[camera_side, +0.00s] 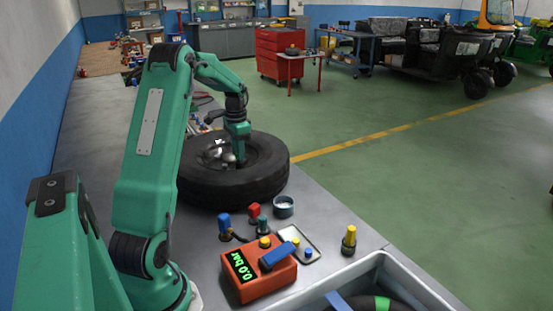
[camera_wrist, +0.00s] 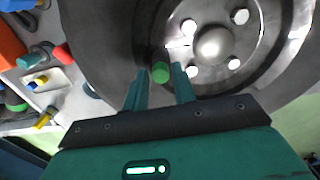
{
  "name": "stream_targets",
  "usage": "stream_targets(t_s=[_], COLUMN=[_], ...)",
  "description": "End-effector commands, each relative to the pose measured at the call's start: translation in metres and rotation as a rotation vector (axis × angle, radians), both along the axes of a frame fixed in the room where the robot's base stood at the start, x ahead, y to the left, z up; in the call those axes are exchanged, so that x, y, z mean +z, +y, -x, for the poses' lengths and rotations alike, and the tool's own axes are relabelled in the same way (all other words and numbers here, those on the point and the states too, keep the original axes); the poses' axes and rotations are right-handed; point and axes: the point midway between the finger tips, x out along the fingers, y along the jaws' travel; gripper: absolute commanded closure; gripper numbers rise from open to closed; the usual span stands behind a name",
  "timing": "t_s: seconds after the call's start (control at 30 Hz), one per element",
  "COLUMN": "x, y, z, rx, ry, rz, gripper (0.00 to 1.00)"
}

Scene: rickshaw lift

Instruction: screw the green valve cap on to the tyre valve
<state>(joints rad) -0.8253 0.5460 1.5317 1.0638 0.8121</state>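The black tyre (camera_side: 262,178) lies flat on the bench, and its metal rim and hub show in the wrist view (camera_wrist: 213,42). The green valve cap (camera_wrist: 160,72) shows in the wrist view at the inner edge of the tyre, beside the rim. My gripper (camera_wrist: 160,74) points down there, with one finger on each side of the cap. Narrow gaps seem to show between cap and fingers, so it looks open. The valve stem is hidden under the cap, so I cannot tell how the cap sits.
An orange gauge box (camera_side: 258,270) reading 0.0 bar stands in front of the tyre. Blue, red and green-topped pieces, a small round cup (camera_side: 284,207), a tray (camera_side: 312,250) and a yellow-topped piece (camera_side: 349,240) stand nearby. A grey crate (camera_side: 375,268) is at the front.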

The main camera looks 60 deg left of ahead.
Motion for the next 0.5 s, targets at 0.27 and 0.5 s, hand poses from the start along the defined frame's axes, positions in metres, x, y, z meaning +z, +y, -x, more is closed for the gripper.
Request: stream_targets(t_s=[0.27, 0.5], x=[0.0000, 0.0000], y=[0.0000, 0.0000], z=[0.0000, 0.0000], rx=[0.213, 0.397], ry=[0.000, 0.000], rz=[0.000, 0.000], gripper=[0.73, 0.73])
